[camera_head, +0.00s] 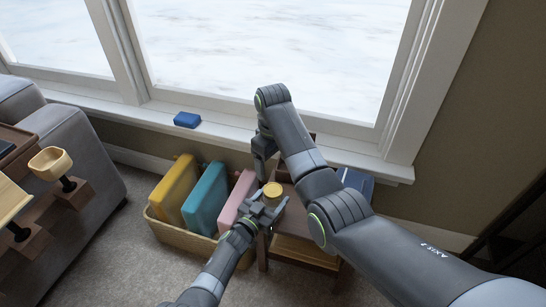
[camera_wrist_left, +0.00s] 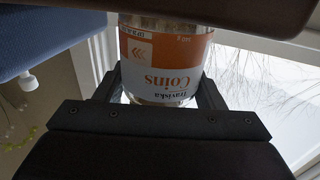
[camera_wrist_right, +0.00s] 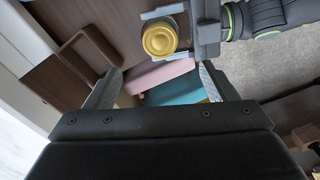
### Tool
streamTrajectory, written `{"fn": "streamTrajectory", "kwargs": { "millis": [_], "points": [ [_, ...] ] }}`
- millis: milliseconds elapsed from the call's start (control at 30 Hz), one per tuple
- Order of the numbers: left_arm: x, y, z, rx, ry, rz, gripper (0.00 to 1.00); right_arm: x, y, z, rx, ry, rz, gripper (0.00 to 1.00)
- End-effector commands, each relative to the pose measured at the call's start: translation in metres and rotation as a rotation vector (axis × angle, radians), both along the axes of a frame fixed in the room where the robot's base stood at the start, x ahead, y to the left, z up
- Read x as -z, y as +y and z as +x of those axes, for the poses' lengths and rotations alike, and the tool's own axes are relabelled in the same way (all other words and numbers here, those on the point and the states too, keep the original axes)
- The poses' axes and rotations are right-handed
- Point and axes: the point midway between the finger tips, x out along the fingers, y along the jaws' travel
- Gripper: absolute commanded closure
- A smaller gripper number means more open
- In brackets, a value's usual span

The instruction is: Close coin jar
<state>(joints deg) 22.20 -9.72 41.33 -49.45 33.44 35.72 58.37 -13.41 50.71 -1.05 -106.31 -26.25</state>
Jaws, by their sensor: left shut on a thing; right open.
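The coin jar (camera_wrist_left: 165,62) is glass with an orange and white label reading "Coins", seen upside down in the left wrist view. Its gold lid (camera_wrist_right: 159,37) sits on top in the right wrist view; I cannot tell how tightly. The lid also shows in the head view (camera_head: 272,190). My left gripper (camera_head: 268,208) is shut around the jar's body, beside the small wooden table. My right gripper (camera_head: 263,160) is open and empty, above and behind the jar in the head view. In the right wrist view its fingers (camera_wrist_right: 160,88) are apart, with the jar beyond them.
A small wooden table (camera_head: 300,252) stands under the window. A wicker basket (camera_head: 180,236) holds yellow, teal and pink binder-like items. A blue box (camera_head: 187,119) lies on the windowsill. A grey sofa (camera_head: 85,145) is at the left. Carpet is clear in front.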

Motion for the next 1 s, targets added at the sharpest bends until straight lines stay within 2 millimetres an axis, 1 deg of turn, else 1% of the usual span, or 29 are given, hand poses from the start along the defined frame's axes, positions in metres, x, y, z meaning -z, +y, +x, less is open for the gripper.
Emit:
{"fn": "streamTrajectory", "kwargs": {
  "millis": [33,133,467,500,667,900,1000],
  "points": [
    [0.0,0.0,0.0,0.0,0.001,0.001,1.0,-0.006,0.0,0.0,0.0,-0.001,0.0,0.21],
    [0.0,0.0,0.0,0.0,0.001,0.001,1.0,-0.013,0.0,0.0,0.0,0.0,0.0,0.21],
    [0.0,0.0,0.0,0.0,0.001,0.001,1.0,-0.016,0.0,0.0,0.001,0.001,-0.001,0.21],
    [0.0,0.0,0.0,0.0,0.001,0.001,0.32,-0.016,0.0,0.0,0.001,0.001,-0.001,0.21],
    [0.0,0.0,0.0,0.0,0.0,0.0,0.12,-0.015,0.0,0.0,0.001,0.001,-0.001,0.21],
    [0.0,0.0,0.0,0.0,0.0,0.0,0.12,-0.016,0.0,0.0,0.001,0.001,-0.001,0.21],
    [-0.001,0.002,-0.003,-0.001,0.001,0.001,0.12,-0.019,0.0,0.0,0.001,0.001,-0.001,0.21]
  ]
}}
